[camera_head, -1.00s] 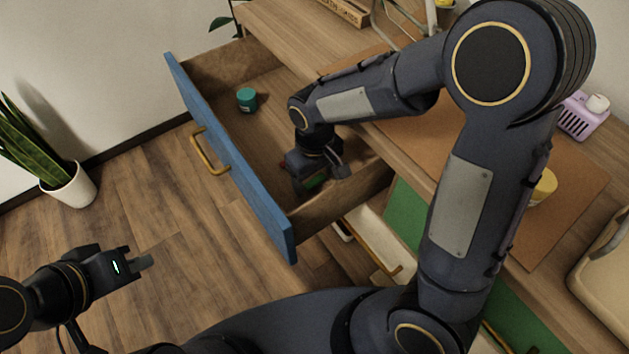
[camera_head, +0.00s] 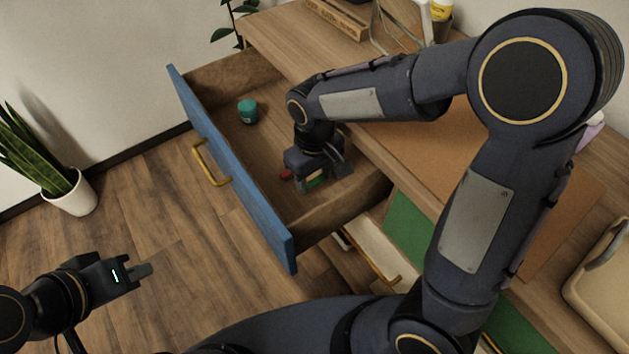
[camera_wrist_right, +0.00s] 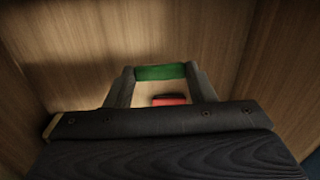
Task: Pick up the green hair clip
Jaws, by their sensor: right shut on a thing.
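The green hair clip (camera_wrist_right: 160,72) sits between the two fingertips of my right gripper (camera_wrist_right: 158,76) in the right wrist view. In the head view my right gripper (camera_head: 315,182) reaches down inside the open drawer, and a bit of the green clip (camera_head: 317,178) shows there. The gripper is shut on the clip. I cannot tell whether the clip touches the drawer floor. My left gripper (camera_head: 140,271) is over the wooden floor at the lower left, away from the drawer; its finger gap is unclear.
The drawer (camera_head: 235,170) with a blue front stands open. A teal jar (camera_head: 247,111) is at its far end. A small red object (camera_head: 286,174) lies by the right gripper and also shows in the wrist view (camera_wrist_right: 168,99). The drawer walls are close around that gripper.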

